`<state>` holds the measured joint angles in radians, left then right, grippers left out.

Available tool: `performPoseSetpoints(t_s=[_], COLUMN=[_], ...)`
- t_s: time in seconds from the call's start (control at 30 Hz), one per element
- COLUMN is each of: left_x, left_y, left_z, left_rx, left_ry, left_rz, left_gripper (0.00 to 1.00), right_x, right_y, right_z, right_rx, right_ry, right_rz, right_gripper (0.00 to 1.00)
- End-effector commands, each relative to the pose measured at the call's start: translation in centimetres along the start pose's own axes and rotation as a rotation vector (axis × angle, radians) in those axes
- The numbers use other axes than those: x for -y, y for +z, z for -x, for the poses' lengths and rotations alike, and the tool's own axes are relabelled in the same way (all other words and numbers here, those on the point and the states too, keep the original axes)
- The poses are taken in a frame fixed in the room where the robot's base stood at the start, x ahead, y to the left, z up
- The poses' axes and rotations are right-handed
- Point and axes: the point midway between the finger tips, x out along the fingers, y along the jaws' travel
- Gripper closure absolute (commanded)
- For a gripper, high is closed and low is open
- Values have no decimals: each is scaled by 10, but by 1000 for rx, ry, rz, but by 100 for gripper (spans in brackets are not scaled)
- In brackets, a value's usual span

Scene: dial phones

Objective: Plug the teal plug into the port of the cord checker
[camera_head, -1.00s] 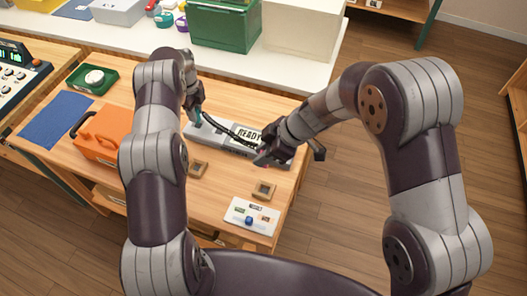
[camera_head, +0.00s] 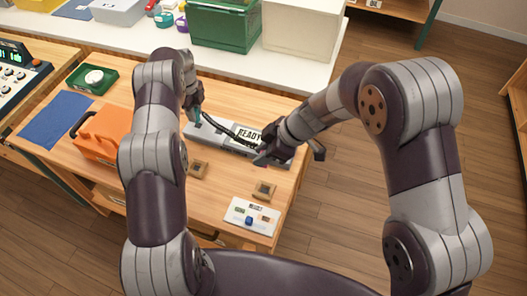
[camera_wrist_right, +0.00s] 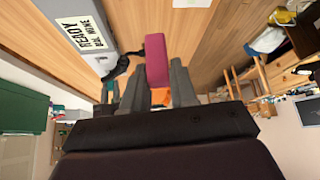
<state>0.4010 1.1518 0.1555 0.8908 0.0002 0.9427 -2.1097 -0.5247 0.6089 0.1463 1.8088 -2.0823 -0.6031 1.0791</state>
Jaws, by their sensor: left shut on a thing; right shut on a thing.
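The cord checker (camera_head: 222,140) is a long grey box on the wooden table, with a white "READY" label; the label also shows on the checker in the right wrist view (camera_wrist_right: 55,15). My left gripper (camera_head: 197,112) is shut on the teal plug (camera_head: 199,117), over the checker's left end. I cannot tell whether the plug is in the port, which is hidden. A dark cord (camera_head: 222,130) runs from there toward my right gripper (camera_head: 264,158). My right gripper is by the checker's right end, shut on a magenta piece (camera_wrist_right: 156,60), seen between its fingers in the right wrist view.
An orange case (camera_head: 98,135), a blue cloth (camera_head: 55,118) and a green box with a white knob (camera_head: 93,79) are at the left. Small wooden blocks (camera_head: 263,190) and a white card (camera_head: 251,215) lie in front. A green crate (camera_head: 222,25) stands behind.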

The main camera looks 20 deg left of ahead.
Motion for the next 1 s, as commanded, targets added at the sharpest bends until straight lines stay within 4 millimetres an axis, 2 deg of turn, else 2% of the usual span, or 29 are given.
performPoseSetpoints(t_s=[0.73,1.0], left_x=[0,0], left_y=[0,0], left_z=[0,-6], left_rx=[0,-1], left_ry=[0,1], left_rz=[0,0], left_gripper=[100,100], right_x=[0,0], right_y=[0,0], right_z=[0,0], right_rx=[0,0], right_ry=[0,0], right_rz=[0,0], right_gripper=[100,100])
